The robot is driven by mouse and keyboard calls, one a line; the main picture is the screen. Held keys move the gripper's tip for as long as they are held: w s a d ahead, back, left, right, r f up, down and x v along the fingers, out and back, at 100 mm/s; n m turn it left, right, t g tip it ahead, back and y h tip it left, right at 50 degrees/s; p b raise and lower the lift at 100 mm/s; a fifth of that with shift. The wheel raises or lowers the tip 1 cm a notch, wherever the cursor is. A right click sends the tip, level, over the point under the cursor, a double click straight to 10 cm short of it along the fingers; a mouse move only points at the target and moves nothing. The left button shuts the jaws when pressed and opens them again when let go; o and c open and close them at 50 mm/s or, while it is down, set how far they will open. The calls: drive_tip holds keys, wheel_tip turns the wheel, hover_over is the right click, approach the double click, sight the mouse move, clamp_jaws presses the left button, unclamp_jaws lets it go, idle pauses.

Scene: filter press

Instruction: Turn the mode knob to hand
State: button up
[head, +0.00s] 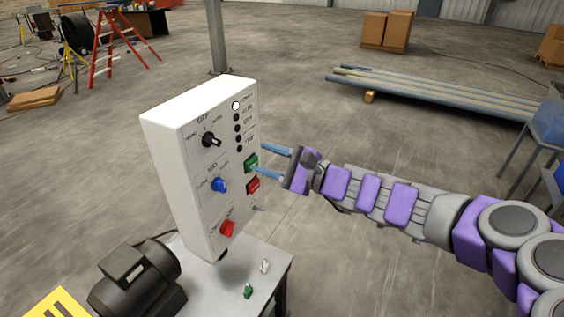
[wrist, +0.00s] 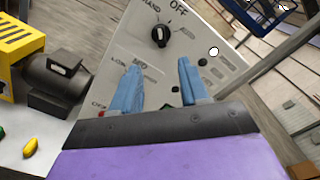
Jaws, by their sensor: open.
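The mode knob (head: 211,140) is a black rotary knob in the upper part of a white control box (head: 165,170). It also shows in the wrist view (wrist: 161,36), with HAND printed at its upper left and OFF above it. A light mark shows on the knob, but I cannot tell its exact setting. My gripper (head: 272,162) is open and empty, at the right of the panel near the green and red buttons. In the wrist view its two blue fingers (wrist: 158,72) are apart, below the knob and not around it.
A blue knob (head: 219,186) and a red knob (head: 227,228) sit lower on the panel. A green button (head: 251,162) and a red button (head: 253,185) are near my fingers. A black motor (head: 135,280) stands left of the box on the table (head: 262,262). Open floor lies behind.

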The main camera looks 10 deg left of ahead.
drive_tip(key=shift+v, duration=1.65)
drive_tip(key=s+f+n+g+h, duration=0.35)
drive_tip(key=s+n, duration=0.25)
drive_tip(key=s, duration=0.5)
drive_tip(key=s+f+n+g+h, duration=0.35)
drive_tip(key=s+n, duration=0.25)
drive_tip(key=s, duration=0.4)
drive_tip(key=s+d+f+g+h, duration=0.1)
drive_tip(key=s+d+f+h, duration=0.2)
drive_tip(key=s+d, duration=0.4)
drive_tip(key=s+d+f+n+h, duration=0.1)
drive_tip(key=s+d+f+h, duration=0.3)
drive_tip(key=d, duration=0.8)
drive_tip(key=s+h, duration=0.2)
drive_tip(key=s, duration=0.1)
drive_tip(key=shift+d+g+h, duration=0.3)
drive_tip(key=shift+d+g, duration=0.1)
drive_tip(key=shift+w+a+f, duration=0.1)
drive_tip(key=shift+f, duration=0.05)
